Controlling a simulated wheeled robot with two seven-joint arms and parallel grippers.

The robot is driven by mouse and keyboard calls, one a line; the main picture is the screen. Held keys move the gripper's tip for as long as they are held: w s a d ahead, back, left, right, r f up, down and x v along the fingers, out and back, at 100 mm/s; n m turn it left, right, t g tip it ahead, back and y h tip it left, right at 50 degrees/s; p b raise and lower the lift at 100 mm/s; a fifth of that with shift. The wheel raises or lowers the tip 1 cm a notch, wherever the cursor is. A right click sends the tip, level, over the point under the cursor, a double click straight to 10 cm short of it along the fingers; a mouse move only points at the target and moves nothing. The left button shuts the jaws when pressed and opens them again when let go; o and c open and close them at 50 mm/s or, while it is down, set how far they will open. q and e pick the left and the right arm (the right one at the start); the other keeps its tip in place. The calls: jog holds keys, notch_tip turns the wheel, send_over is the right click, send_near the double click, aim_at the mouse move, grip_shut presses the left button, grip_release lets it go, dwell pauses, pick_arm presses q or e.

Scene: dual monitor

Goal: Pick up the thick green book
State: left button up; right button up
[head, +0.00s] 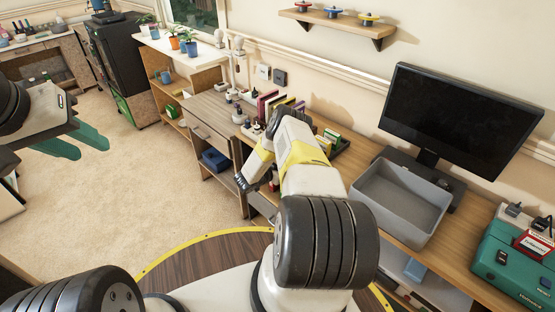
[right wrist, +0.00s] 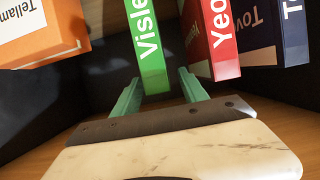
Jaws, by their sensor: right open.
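In the right wrist view a green book (right wrist: 148,45) with "Visle" lettering stands upright, spine toward me. My right gripper (right wrist: 160,80) is open, its teal fingers on either side of the lower end of this spine. I cannot tell whether either finger touches it. In the head view my right arm reaches to the desk's books and hides its own gripper; I cannot tell which book there is the one between the fingers. My left gripper (head: 92,146) is open and empty above the carpet at the left.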

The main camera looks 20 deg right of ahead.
jog(key=d, duration=0.1)
jog(key=w+d, duration=0.1)
jog(key=d, duration=0.2)
jog(key=shift+w+f, duration=0.2)
jog(key=shift+w, duration=0.15)
grip_shut()
dwell(1.0)
